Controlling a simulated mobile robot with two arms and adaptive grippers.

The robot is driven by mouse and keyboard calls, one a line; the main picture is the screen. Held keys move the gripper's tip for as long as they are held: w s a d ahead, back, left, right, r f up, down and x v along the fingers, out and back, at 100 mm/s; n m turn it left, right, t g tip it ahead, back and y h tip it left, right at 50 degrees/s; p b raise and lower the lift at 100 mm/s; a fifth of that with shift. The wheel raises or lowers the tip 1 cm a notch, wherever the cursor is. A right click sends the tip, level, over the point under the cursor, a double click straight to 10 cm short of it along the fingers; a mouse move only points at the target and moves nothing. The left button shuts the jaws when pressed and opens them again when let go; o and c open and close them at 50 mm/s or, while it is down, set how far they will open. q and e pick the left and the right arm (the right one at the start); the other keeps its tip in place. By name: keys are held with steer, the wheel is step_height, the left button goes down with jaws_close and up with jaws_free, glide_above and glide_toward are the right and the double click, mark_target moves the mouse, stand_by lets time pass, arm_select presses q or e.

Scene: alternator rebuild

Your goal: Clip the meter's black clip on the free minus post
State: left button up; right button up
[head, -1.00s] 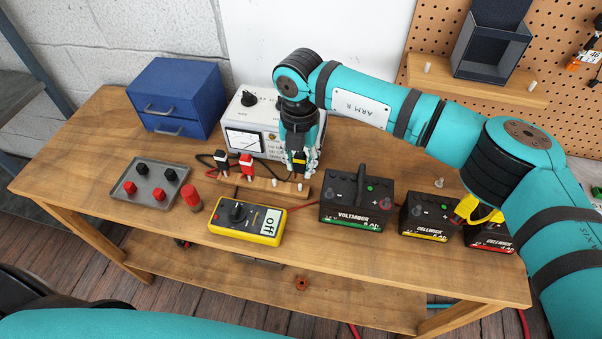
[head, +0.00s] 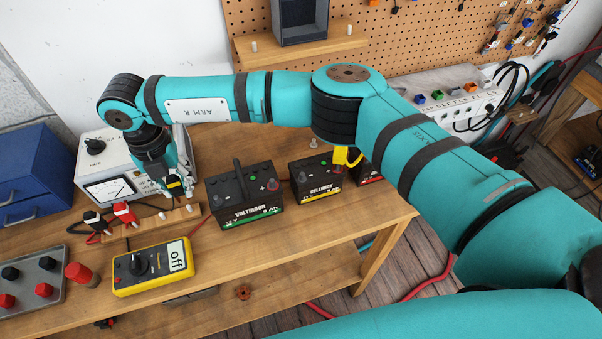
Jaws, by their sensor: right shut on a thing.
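My right gripper (head: 174,192) points down over the right end of a wooden rail (head: 150,220), in front of the white bench unit. It is shut on a small black clip with a yellow band (head: 174,183); the fingers hide part of it. Small pale pegs (head: 190,208) stand on the rail close by; I cannot tell whether the clip touches one, or which post is minus. The yellow meter (head: 155,267) lies in front of the rail, its display reading "off". My left gripper is out of view.
A black clip (head: 95,222) and a red clip (head: 124,212) sit at the rail's left. The white bench unit (head: 108,160) stands behind. Several batteries, the nearest a Voltmoor (head: 245,200), stand to the right. A grey tray (head: 30,262) and red cylinder (head: 80,274) are left.

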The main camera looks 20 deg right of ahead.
mark_target(302, 173)
step_height(302, 173, up, 11)
steer(key=p, duration=0.4)
steer(key=s+d+f+n+b, duration=0.1)
steer(key=d+n+b, duration=0.3)
steer(key=d, duration=0.4)
steer(key=s+d+f+n+b, duration=0.1)
steer(key=d+n+b, duration=0.3)
steer(key=d, duration=0.5)
steer(key=s+d+f+n+b, duration=0.2)
steer(key=d+n+b, duration=0.2)
steer(key=d, duration=0.4)
steer(key=shift+d+f, duration=0.15)
steer(key=shift+f, duration=0.25)
steer(key=shift+f+b, duration=0.45)
steer(key=shift+b, duration=0.15)
steer(key=shift+f, duration=0.1)
steer(key=shift+f+b, duration=1.1)
steer(key=shift+b, duration=0.05)
steer(key=o, duration=0.9)
